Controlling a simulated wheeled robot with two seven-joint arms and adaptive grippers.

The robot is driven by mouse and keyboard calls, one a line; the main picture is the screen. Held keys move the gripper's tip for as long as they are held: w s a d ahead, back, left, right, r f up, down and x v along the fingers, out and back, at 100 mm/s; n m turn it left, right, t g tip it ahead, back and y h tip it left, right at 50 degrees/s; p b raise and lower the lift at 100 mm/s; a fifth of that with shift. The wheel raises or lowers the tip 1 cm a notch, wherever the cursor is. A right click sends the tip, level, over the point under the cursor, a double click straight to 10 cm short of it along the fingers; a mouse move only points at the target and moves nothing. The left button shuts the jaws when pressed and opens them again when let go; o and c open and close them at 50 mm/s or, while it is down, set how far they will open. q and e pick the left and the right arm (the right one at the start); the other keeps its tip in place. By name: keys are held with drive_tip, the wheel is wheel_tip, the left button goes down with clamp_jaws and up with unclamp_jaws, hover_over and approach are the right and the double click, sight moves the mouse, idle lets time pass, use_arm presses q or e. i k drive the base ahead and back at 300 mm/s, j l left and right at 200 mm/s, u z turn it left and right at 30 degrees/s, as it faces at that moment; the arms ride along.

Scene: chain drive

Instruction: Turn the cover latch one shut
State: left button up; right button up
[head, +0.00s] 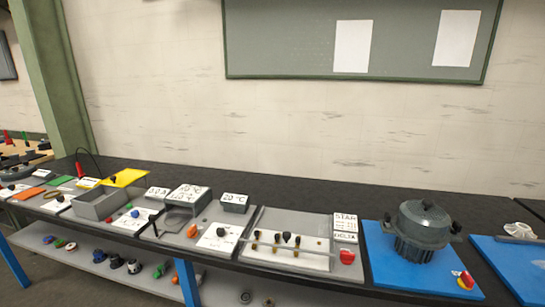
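I cannot make out the cover latch for certain in the head view. A grey ribbed round housing (422,226) with a lid stands upright on a blue mat (380,256) at the right. Small black parts sit at its two sides, but I cannot tell whether they are latches. Another blue mat (518,262) at the right edge is cut off by the frame, with pale parts (521,231) by it. Neither of my grippers is in view.
A long dark bench (300,194) crosses the view. Its middle holds a grey panel with brass posts (285,240), a red knob (347,257) and a STAR/DELTA block (345,226). Boxes with temperature labels stand left. Small parts lie on the lower shelf (110,276). The bench's back strip is clear.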

sight(387, 216)
drive_tip(key=z, duration=1.25)
drive_tip(key=i+l+u, duration=0.1)
drive_tip(key=l, duration=0.15)
